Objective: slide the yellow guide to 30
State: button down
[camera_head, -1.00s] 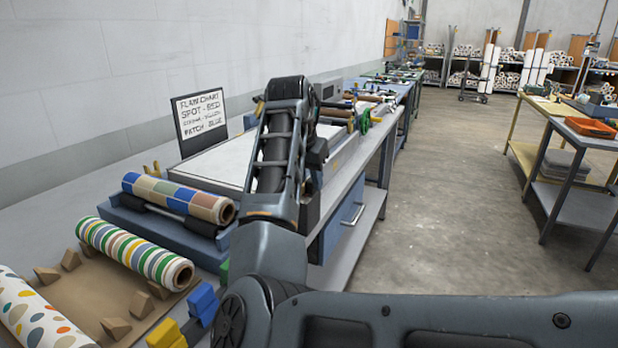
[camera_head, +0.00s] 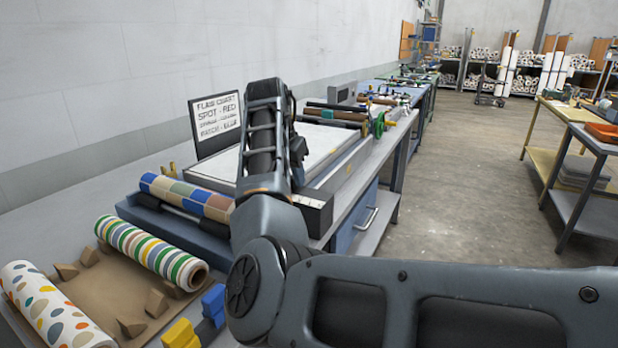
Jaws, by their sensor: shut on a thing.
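My arm (camera_head: 262,215) stands in front of the press table and covers part of it. My gripper is hidden behind my upper arm links, so its jaws and what they hold do not show. I cannot make out the yellow guide for certain, nor a scale with the mark 30. A small yellow fitting (camera_head: 171,169) shows at the left of the table's white bed (camera_head: 222,166). A pale rail (camera_head: 345,165) runs along the bed's right side.
A patchwork roll (camera_head: 185,196) lies in a blue cradle. A lettered board (camera_head: 216,120) stands behind.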

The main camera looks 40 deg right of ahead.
jog(key=shift+w+a, duration=0.15)
jog(key=shift+w, duration=0.35)
jog(key=c, duration=1)
grip_release()
jog(key=shift+b+v, duration=0.35)
jog(key=shift+v, duration=3.6)
